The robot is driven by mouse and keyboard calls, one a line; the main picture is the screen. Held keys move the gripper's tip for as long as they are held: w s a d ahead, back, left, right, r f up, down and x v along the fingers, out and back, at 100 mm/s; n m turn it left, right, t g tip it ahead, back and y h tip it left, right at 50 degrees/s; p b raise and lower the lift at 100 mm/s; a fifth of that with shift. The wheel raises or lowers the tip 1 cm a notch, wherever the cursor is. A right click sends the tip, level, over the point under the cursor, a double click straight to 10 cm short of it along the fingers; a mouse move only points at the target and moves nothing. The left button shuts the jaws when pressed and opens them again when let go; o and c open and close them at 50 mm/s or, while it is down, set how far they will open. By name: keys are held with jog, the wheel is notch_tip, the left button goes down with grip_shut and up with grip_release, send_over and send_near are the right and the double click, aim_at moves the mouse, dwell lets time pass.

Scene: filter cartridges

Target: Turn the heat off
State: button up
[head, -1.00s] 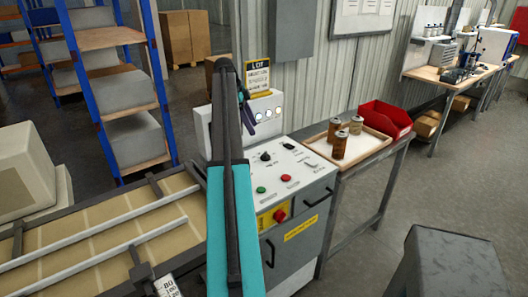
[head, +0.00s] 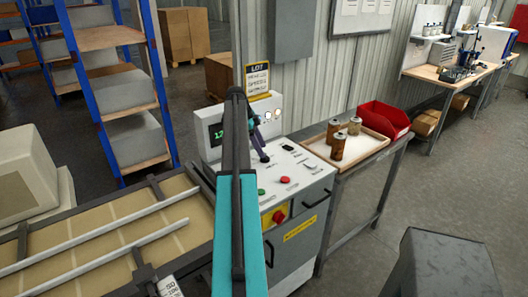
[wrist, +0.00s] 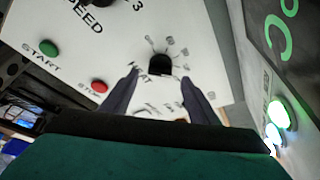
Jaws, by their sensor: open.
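The control panel (head: 306,186) has a white sloped top with two black knobs, a green button and a red button. In the wrist view a black knob (wrist: 160,64) sits in a ring of marks; its label, partly hidden by a finger, ends in "AT". My gripper (wrist: 160,78) is open and empty, its dark fingers appearing on either side of this knob. The knob's pointer setting is too dark to read.
The START button (wrist: 48,47) and STOP button (wrist: 99,86) lie left of the knob in the wrist view. A display (wrist: 284,35) and lit lamps (wrist: 281,113) stand at the right. A tray (head: 373,148) with brown cartridges and a red bin (head: 386,117) stand beside the panel.

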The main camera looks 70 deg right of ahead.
jog(key=shift+p+x, duration=0.4)
jog(key=shift+x, duration=1.4)
jog(key=c, duration=0.8)
jog(key=shift+s+a, duration=0.1)
jog(key=shift+a, duration=0.15)
jog(key=shift+c, duration=1.3)
jog(key=shift+d, duration=0.2)
